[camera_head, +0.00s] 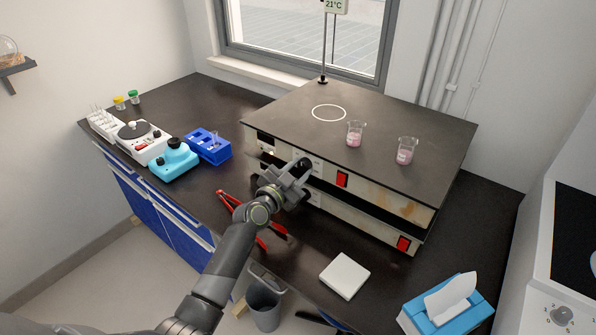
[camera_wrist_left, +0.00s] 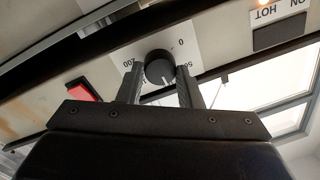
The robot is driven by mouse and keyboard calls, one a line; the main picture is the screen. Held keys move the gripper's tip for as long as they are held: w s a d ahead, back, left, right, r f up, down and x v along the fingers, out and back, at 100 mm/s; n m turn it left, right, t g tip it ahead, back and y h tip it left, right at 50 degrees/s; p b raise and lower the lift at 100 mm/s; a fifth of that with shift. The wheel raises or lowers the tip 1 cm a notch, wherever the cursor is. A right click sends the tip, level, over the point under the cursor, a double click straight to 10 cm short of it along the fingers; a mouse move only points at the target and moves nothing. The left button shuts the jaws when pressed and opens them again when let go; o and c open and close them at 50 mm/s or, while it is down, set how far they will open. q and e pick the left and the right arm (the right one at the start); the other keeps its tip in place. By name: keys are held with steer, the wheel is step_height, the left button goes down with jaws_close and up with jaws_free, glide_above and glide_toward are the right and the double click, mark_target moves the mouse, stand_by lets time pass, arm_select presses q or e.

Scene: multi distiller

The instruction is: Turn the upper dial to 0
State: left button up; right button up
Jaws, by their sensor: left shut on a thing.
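The distiller (camera_head: 375,130) is a stack of two flat heater units with dark tops on the dark bench. My left gripper (camera_head: 297,172) is at the front of the upper unit and hides most of the upper dial in the head view. In the left wrist view the black round upper dial (camera_wrist_left: 158,66) sits between my two fingers, which are shut on it. A white plate around it shows 0, 50 and 200. A light mark on the dial points toward the bottom of that view, away from the 0. My right gripper is not in view.
Two beakers with pink liquid (camera_head: 355,134) (camera_head: 406,150) stand on the upper unit. Red switches (camera_head: 342,180) (camera_head: 403,243) are on the fronts. Red-handled tongs (camera_head: 228,203) lie beside my left arm. A white slab (camera_head: 344,276) and a tissue box (camera_head: 447,305) are in front.

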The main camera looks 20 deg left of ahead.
arm_select(q)
steer(key=n, duration=0.6)
steer(key=shift+g, duration=0.4)
steer(key=n+p, duration=0.1)
steer(key=n, duration=0.2)
steer(key=shift+r+n, duration=0.1)
steer(key=shift+n, duration=0.3)
steer(key=n, duration=0.3)
steer(key=shift+a+h, duration=0.1)
steer(key=shift+h, duration=0.2)
steer(key=n, duration=0.4)
steer(key=shift+n+p, duration=0.3)
steer(key=shift+p, duration=0.1)
steer(key=n, duration=0.4)
steer(key=shift+a+g+h, duration=0.1)
steer(key=shift+g+h, duration=0.2)
steer(key=shift+h, duration=0.1)
steer(key=shift+n, duration=0.4)
steer(key=o, duration=1)
steer(key=v, duration=1.7)
steer(key=shift+s+a, duration=0.1)
steer(key=shift+s, duration=0.1)
